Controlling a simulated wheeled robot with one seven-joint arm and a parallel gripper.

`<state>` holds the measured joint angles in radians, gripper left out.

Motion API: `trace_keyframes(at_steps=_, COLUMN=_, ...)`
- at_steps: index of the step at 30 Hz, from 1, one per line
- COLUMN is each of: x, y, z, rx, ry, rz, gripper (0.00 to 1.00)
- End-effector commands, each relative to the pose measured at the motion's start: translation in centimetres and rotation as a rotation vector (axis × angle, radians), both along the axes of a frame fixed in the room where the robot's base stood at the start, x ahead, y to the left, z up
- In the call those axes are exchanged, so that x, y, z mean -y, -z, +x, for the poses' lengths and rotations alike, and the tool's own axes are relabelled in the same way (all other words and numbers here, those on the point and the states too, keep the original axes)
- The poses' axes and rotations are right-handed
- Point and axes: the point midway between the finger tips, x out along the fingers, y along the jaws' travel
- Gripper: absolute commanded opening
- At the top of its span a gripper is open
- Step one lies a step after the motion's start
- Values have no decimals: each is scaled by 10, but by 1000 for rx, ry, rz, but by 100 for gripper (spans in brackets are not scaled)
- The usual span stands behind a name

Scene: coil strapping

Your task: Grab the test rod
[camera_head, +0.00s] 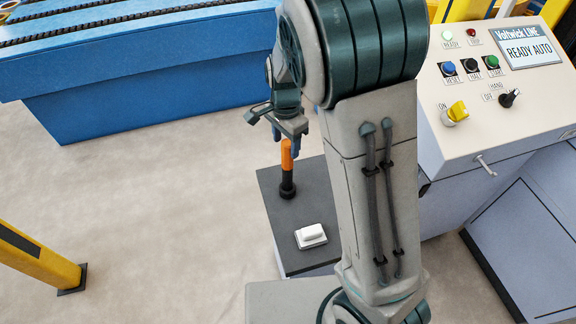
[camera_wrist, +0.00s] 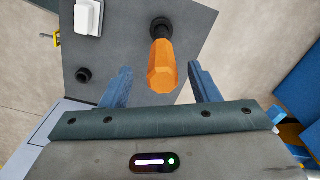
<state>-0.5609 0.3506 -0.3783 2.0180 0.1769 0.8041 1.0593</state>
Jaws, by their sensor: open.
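The test rod (camera_head: 287,156) is an orange faceted handle standing upright in a black round holder (camera_head: 287,190) on a dark grey stand top. In the wrist view the rod (camera_wrist: 162,66) shows from above, with its orange end toward the camera. My gripper (camera_head: 291,140) is open and empty, pointing down at the rod's upper end. In the wrist view its blue fingers (camera_wrist: 159,72) are on either side of the orange handle, with a visible gap on each side. How deep the fingertips reach along the handle is hard to tell.
The stand top (camera_head: 272,212) also carries a white block (camera_head: 311,235) and a small black round socket (camera_wrist: 83,75). A control console (camera_head: 500,80) stands at right, a blue conveyor (camera_head: 140,80) behind, and a yellow post (camera_head: 38,255) at left. Open floor lies left of the stand.

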Motion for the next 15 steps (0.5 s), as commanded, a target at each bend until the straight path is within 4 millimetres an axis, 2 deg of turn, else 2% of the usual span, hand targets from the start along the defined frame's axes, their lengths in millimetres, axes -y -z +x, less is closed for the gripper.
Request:
trace_keyframes(at_steps=5, x=1, y=10, z=1, rx=-2, ry=1, rz=-1, gripper=56)
trace_keyframes(at_steps=15, x=4, y=52, z=6, rx=-2, ry=0, rz=0, gripper=56)
